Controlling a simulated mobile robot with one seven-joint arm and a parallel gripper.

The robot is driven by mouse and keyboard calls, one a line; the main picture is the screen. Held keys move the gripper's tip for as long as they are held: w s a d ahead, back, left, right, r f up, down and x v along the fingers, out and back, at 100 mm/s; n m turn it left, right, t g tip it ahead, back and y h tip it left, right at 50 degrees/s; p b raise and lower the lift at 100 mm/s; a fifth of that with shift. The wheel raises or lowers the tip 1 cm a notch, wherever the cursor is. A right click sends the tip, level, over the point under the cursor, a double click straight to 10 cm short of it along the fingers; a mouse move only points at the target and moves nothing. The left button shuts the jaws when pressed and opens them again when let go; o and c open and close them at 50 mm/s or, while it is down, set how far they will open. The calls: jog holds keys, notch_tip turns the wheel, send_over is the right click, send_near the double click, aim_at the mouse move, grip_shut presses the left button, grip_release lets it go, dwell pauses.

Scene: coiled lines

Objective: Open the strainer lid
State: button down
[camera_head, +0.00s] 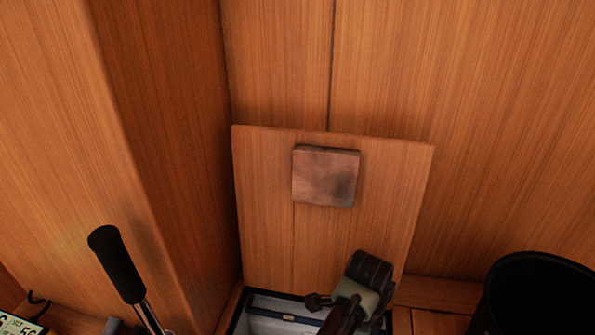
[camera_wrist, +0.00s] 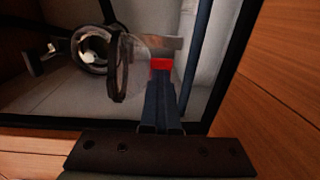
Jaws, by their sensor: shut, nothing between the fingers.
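In the wrist view, a strainer (camera_wrist: 93,50) lies inside a recessed compartment, with a round dark-rimmed end and a bright centre. A dark oval band (camera_wrist: 118,68) stands just right of it, and a clear, glassy part extends right from there. I cannot tell which part is the lid. My gripper (camera_wrist: 161,65) is shut and empty, its red fingertips at the lower right of the clear part. Whether they touch it is unclear. In the head view, my dark arm reaches down into the compartment and hides much of it, including the strainer.
The compartment has a dark rim (camera_wrist: 60,121) and pale inner walls. A black-handled lever (camera_head: 117,264) is at left, a black bin (camera_head: 535,300) at right. Wooden walls close in behind.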

jog(key=shift+s+a+f+g, duration=0.1)
jog(key=shift+s+f+g, duration=0.3)
jog(key=shift+s+f, duration=0.5)
notch_tip(320, 180, up, 3)
jog(key=p, duration=0.3)
jog(key=shift+f, duration=0.2)
jog(key=r+p, duration=0.5)
jog(key=p, duration=0.1)
jog(key=shift+w+r, duration=0.25)
jog(key=shift+r, duration=0.15)
